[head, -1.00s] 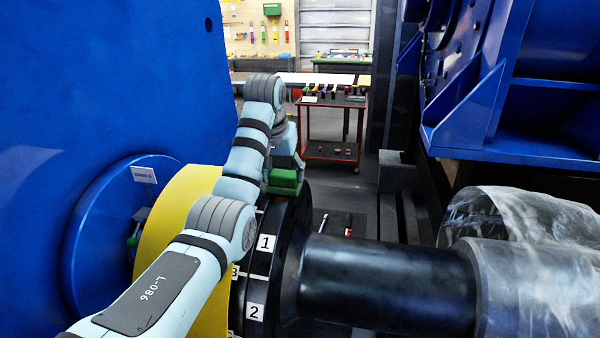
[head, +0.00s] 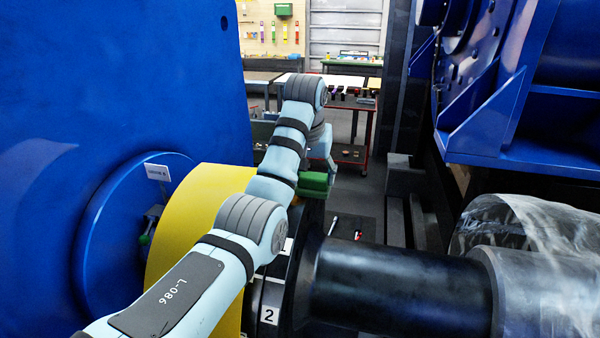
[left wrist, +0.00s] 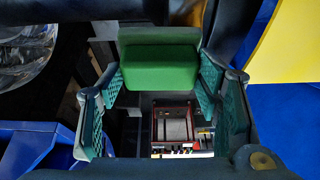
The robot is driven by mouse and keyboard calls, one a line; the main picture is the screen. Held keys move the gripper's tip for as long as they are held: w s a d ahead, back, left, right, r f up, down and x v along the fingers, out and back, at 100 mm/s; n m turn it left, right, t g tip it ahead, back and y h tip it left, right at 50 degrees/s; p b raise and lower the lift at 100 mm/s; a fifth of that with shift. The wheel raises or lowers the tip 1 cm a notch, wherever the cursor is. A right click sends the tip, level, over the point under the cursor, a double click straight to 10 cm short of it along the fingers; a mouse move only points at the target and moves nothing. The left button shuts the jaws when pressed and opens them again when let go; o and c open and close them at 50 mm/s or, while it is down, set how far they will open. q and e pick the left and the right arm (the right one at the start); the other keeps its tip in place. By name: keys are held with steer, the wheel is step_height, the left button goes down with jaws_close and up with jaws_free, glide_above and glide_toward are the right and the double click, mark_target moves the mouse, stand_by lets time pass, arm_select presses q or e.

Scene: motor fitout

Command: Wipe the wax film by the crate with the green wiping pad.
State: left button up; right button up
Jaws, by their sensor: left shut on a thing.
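The green wiping pad (head: 314,183) shows at the end of my left arm, above the dark flange beside the yellow ring. My left gripper (head: 318,172) is shut on it, largely hidden behind the arm in the head view. In the left wrist view, the green pad (left wrist: 160,75) sits between the teal-lined fingers of the gripper (left wrist: 160,92). I cannot make out the wax film or the crate in either view. My right gripper is not in view.
A yellow ring (head: 190,215) and a big blue housing (head: 120,80) stand at left. A black shaft (head: 400,285) runs right to a plastic-wrapped part (head: 540,260). A red trolley (head: 350,153) with small items stands behind. Blue machinery (head: 520,130) hangs at upper right.

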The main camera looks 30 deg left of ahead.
arm_select(q)
steer(key=shift+d, duration=0.25)
steer(key=shift+s+d+f, duration=0.15)
steer(key=shift+s+f, duration=0.05)
steer(key=shift+s, duration=0.6)
steer(key=w+d, duration=0.1)
steer(key=d, duration=0.5)
steer(key=shift+w+d+f, duration=0.25)
steer(key=shift+w+f, duration=0.05)
steer(key=shift+w, duration=0.1)
step_height(320, 180, up, 6)
step_height(320, 180, up, 3)
steer(key=shift+s+r, duration=0.1)
